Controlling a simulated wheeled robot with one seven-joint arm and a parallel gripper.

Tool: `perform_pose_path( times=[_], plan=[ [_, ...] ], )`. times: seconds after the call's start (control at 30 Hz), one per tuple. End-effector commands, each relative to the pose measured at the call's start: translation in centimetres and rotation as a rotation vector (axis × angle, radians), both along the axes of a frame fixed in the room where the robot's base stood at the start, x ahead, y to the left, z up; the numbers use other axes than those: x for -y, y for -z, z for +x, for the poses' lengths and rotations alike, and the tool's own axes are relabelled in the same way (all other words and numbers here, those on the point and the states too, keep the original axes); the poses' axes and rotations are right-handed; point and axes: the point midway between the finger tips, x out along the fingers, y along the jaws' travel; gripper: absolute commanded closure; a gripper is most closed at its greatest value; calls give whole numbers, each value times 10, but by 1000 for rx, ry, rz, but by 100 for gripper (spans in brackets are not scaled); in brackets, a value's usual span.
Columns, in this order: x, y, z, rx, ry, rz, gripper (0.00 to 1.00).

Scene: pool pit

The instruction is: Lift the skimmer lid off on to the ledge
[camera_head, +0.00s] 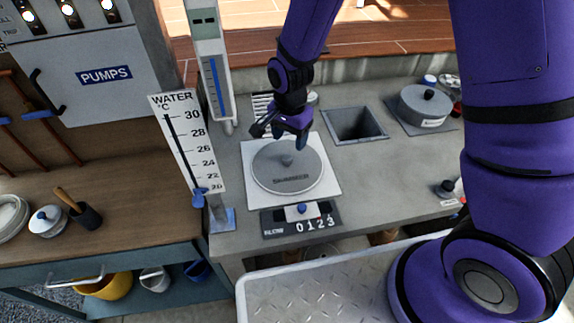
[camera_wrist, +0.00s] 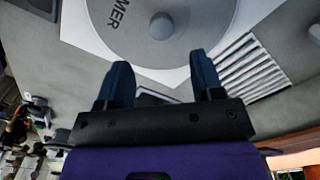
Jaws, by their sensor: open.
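The skimmer lid (camera_head: 286,178) is a round grey disc with lettering on it and a small knob (camera_head: 287,160) at its middle. It lies flat in a pale square frame (camera_head: 324,197) on the grey counter. My gripper (camera_head: 290,138) is above the far side of the lid, open and empty. In the wrist view my gripper's two blue fingers (camera_wrist: 161,82) are spread apart. The lid (camera_wrist: 185,55) and its knob (camera_wrist: 161,26) show beyond the fingertips, with the knob apart from them. I cannot tell for sure which surface is the ledge.
A square opening (camera_head: 357,125) lies right of the lid, and a round grey pot (camera_head: 425,104) stands farther right. A slatted grille (camera_wrist: 250,66) is beside the frame. A numbered slider plate (camera_head: 301,219) is in front. The water thermometer board (camera_head: 188,145) stands at left.

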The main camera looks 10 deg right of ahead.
Motion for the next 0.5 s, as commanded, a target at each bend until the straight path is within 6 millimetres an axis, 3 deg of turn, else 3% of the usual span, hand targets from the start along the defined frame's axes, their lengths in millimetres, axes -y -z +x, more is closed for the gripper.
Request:
perform_pose_path(
  times=[0.1,0.37,0.5],
  plan=[
    [0,16,0,-3,-2,-1,39],
    [-1,31,-1,-1,-1,-1,39],
    [-5,48,-3,-3,-3,-1,39]
  ],
)
